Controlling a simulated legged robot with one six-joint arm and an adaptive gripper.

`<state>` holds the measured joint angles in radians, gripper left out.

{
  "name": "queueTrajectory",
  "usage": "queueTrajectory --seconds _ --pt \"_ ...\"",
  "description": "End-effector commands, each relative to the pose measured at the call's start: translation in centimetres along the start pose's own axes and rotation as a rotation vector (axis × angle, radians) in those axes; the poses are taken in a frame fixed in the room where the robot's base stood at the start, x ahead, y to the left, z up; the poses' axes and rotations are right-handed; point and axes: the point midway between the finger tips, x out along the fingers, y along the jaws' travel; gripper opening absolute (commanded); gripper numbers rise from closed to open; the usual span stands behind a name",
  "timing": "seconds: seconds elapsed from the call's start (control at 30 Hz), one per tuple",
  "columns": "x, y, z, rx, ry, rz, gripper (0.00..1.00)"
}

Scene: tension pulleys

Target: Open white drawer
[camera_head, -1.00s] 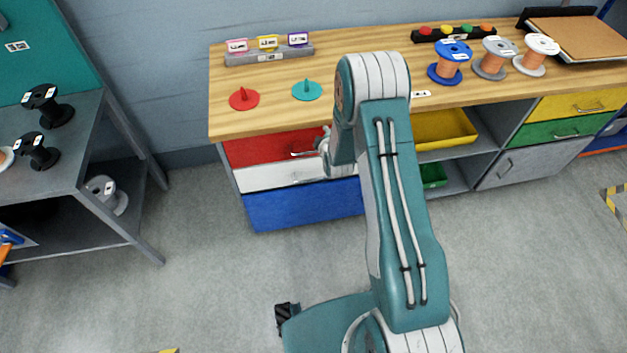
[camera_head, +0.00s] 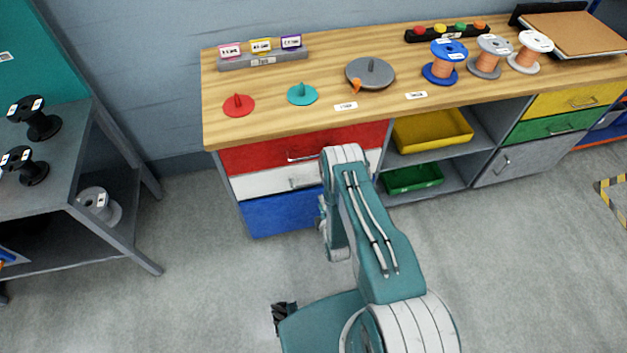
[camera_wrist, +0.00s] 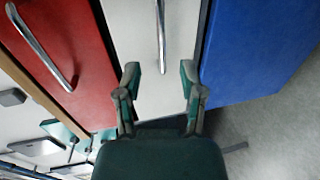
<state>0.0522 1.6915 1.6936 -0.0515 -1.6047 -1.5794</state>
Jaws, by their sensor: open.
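The white drawer (camera_head: 262,184) is in the middle of the left stack, between the red and blue drawers, and looks closed. Its metal handle (camera_head: 303,182) is just left of my arm in the head view. In the wrist view the white drawer (camera_wrist: 135,30) fills the middle, with its bar handle (camera_wrist: 161,38) running up the picture. My gripper (camera_wrist: 161,82) is open, its fingers on either side of the handle's line. The handle's near end lies about between the fingertips, with no contact visible. In the head view my arm mostly hides the gripper.
The red drawer (camera_head: 255,155) with its own handle (camera_wrist: 40,45) is above, and the blue drawer (camera_head: 270,214) below. The wooden worktop (camera_head: 240,130) overhangs them. A grey metal table (camera_head: 60,185) stands at left. The floor before the drawers is clear.

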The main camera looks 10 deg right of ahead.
Motion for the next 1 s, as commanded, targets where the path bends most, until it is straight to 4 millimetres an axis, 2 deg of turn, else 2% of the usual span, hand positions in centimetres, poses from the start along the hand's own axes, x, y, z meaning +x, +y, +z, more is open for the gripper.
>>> queueTrajectory --seconds 0.07,0.17,0.6,0.7,1.0 --pt "-0.1 -0.4 0.0 -0.007 0.0 0.005 0.51" --pt "0.7 -0.3 0.0 -0.008 0.0 0.009 0.51" --pt "8.1 -0.2 0.0 -0.006 0.0 0.008 0.51" --pt "9.3 -0.3 0.0 -0.006 0.0 0.006 0.51" --pt "10.6 -0.3 0.0 -0.006 0.0 0.004 0.51"
